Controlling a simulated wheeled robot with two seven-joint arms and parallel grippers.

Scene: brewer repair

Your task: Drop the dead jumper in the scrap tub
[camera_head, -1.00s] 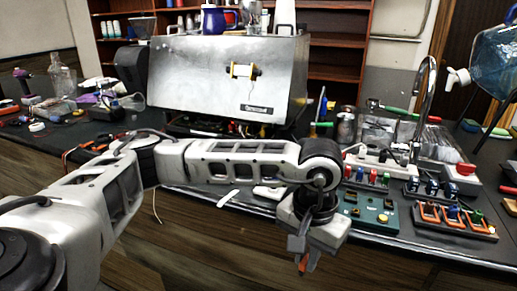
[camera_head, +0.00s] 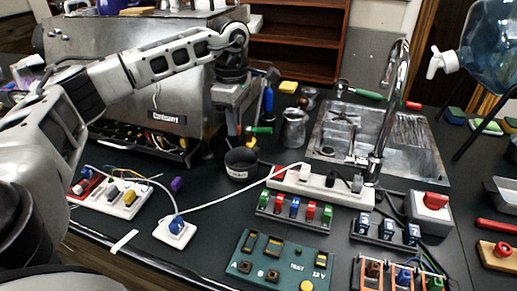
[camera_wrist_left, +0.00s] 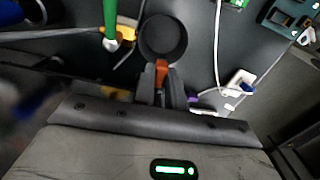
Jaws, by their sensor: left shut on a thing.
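My left gripper (camera_head: 234,132) points down from the arm, just behind and above a round black tub (camera_head: 241,166) on the dark counter. In the left wrist view, the gripper (camera_wrist_left: 162,90) is shut on a small orange jumper (camera_wrist_left: 161,72), at the near rim of the tub (camera_wrist_left: 163,20). From this view I cannot tell how high the jumper is over the rim. The tub looks empty inside. The jumper is not clear in the head view. My right gripper is out of view.
A green-handled tool (camera_head: 262,130) lies beside the tub, and a metal cup (camera_head: 294,128) stands to its right. The steel brewer (camera_head: 130,75) is behind my arm. A white power strip (camera_head: 318,186), a jumper rack (camera_head: 294,211) and a green test board (camera_head: 278,262) are in front.

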